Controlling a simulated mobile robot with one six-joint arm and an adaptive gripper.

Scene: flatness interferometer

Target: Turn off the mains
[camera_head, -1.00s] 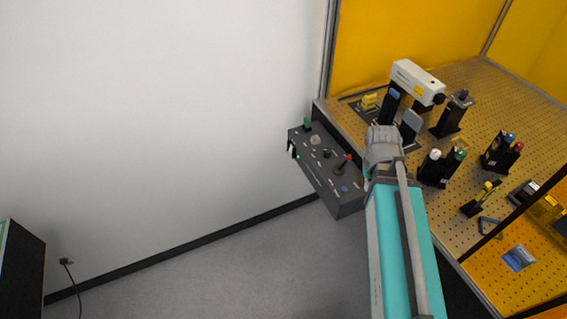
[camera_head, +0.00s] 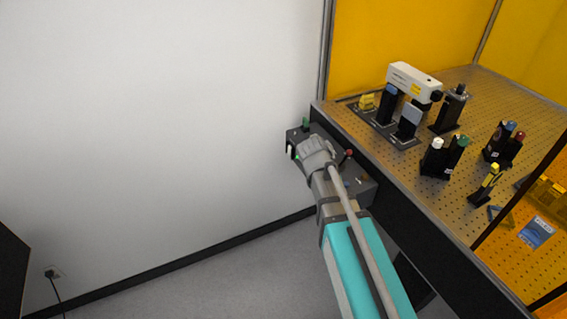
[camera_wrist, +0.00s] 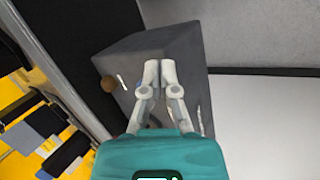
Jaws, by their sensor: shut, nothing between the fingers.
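I cannot tell which control is the mains. My gripper is shut and empty in the wrist view (camera_wrist: 160,70), its fingertips together in front of the grey box, which also shows there (camera_wrist: 190,45). Contact cannot be told. A brown round knob (camera_wrist: 108,84) is left of the fingers. In the head view my arm hides the fingertips.
The perforated optical table (camera_head: 465,215) at right carries a white laser-like unit (camera_head: 413,80) and several posts. Yellow panels (camera_head: 420,35) stand behind it. A wall plug with a cable (camera_head: 52,274) is at lower left. The floor left of my arm is clear.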

